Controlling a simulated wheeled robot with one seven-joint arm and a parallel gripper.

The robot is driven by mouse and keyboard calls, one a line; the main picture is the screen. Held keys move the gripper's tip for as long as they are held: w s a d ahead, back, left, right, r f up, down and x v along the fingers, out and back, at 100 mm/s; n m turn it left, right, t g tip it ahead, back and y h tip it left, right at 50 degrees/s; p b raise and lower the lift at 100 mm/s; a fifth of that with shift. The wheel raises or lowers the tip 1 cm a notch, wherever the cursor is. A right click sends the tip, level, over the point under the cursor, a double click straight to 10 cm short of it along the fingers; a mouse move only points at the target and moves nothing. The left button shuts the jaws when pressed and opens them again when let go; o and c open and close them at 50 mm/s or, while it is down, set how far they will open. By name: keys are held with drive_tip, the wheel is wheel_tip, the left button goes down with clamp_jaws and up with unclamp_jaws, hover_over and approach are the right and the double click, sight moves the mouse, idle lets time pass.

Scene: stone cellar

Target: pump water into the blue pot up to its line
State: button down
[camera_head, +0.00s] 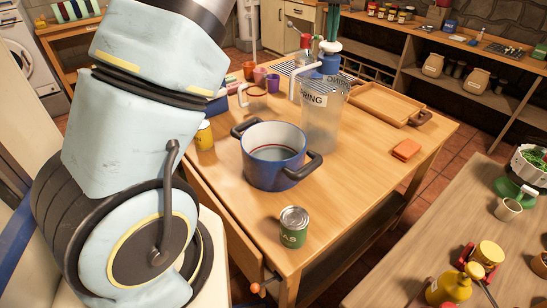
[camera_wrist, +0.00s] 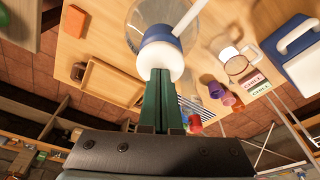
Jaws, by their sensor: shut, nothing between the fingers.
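The blue pot (camera_head: 262,177) stands on the wooden table, with dark handles and a reddish line around its pale inside wall. I cannot tell how much water is in it. Behind it to the right stands a clear jug (camera_head: 320,130) with lettering ending in "PRING". Its blue and white pump head (camera_head: 328,66) has a white spout (camera_head: 292,85) reaching left toward the pot. In the wrist view my gripper (camera_wrist: 160,78) has its green fingers together, with tips at the pump head (camera_wrist: 158,52). They hold nothing; whether they touch it is unclear. The pot is not visible there.
A wooden tray (camera_head: 372,108) lies right of the jug, and an orange block (camera_head: 406,150) lies near the right edge. A green can (camera_head: 293,230) stands in front of the pot. A yellow can (camera_head: 204,137), a glass mug (camera_head: 257,103) and small cups (camera_head: 272,83) stand left and behind.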

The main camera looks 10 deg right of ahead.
drive_tip(key=shift+f, duration=0.55)
drive_tip(key=shift+w+d+p+v, duration=0.15)
drive_tip(key=shift+p+v, duration=0.45)
drive_tip(key=shift+v, duration=0.4)
drive_tip(key=shift+w+d+p+v, duration=0.1)
drive_tip(key=shift+w+p+v, duration=0.1)
drive_tip(key=shift+p+v, duration=0.6)
drive_tip(key=shift+r, duration=0.35)
drive_tip(key=shift+f+b, duration=0.2)
drive_tip(key=shift+b, duration=0.1)
drive_tip(key=shift+s+a+f+b, duration=0.1)
drive_tip(key=shift+f+b, duration=0.9)
drive_tip(key=shift+f, duration=1)
drive_tip(key=shift+w+p+v, duration=0.2)
drive_tip(key=shift+p+v, duration=0.85)
drive_tip(key=shift+v, duration=0.2)
drive_tip(key=shift+w+d+r, duration=0.1)
drive_tip(key=shift+d+r, duration=0.1)
drive_tip(key=shift+r, duration=0.7)
drive_tip(key=shift+f, duration=0.2)
